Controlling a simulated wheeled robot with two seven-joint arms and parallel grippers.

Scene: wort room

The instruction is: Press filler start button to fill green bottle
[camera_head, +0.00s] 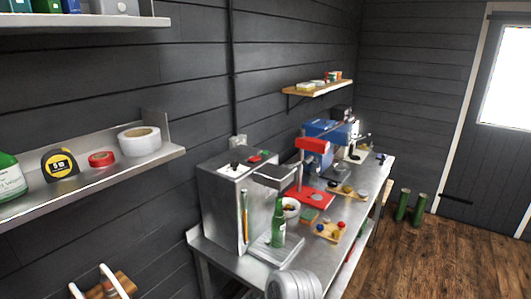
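The filler is a grey metal box (222,200) on the steel bench, with an arm-like head (275,178) reaching out to the right over its front. The green bottle (279,228) stands upright on the flat plate in front of the filler, below the head. Its fill level cannot be told. I cannot make out either of my grippers in this view.
The steel bench (345,222) holds a red capper (313,165), a bowl (291,208) and small boards with caps. A shelf (100,185) with tape measure and tape rolls juts in at left. A grey ribbed rounded object (293,285) is at the bottom.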

